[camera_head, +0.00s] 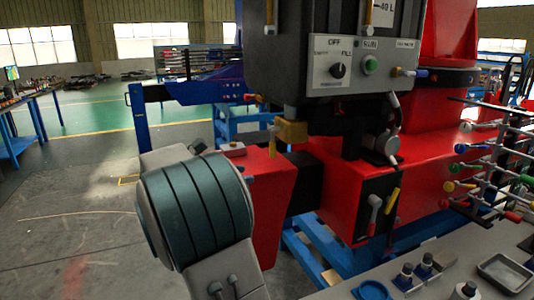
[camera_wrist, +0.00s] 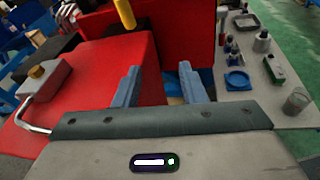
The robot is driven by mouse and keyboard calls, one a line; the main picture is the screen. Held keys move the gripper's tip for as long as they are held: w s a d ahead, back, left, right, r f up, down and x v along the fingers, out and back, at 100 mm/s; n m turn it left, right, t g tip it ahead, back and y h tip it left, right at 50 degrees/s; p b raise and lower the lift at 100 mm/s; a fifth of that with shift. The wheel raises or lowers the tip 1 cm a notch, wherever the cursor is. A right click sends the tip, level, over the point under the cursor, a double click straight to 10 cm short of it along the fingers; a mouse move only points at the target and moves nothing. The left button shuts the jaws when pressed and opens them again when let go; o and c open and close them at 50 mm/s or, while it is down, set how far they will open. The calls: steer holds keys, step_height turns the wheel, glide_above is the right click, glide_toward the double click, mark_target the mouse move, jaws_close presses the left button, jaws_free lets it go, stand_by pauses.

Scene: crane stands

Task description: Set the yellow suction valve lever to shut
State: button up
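A brass valve (camera_head: 292,131) is on the red machine below the grey control box, with a short yellow lever (camera_head: 273,141) pointing down at its left. A yellow bar, probably the same lever (camera_wrist: 124,14), enters the top of the wrist view, tilted and cut off by the frame edge. My gripper (camera_wrist: 158,85) is open and empty, its two blue-grey fingers apart. The yellow bar is beyond the left finger, apart from it. In the head view my arm's ribbed dark link stands at front left; the fingers are hidden there.
A second yellow handle (camera_head: 392,202) and a red-knobbed lever (camera_head: 374,208) are on a black panel at right. The control box (camera_head: 350,72) hangs over the valve. A rack of coloured levers (camera_head: 490,170) and a grey bench (camera_head: 440,270) stand at right.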

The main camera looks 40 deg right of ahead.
mark_target(273, 148)
steer(key=w+r+n+h, duration=0.2)
steer(key=w+r+h, duration=0.1)
steer(key=w, duration=0.1)
steer(key=d, duration=0.9)
steer(key=d+p, duration=0.1)
steer(key=d, duration=0.3)
steer(key=shift+s+d+f, duration=0.15)
steer(key=shift+s+d, duration=0.1)
steer(key=shift+s, duration=0.15)
jaws_close()
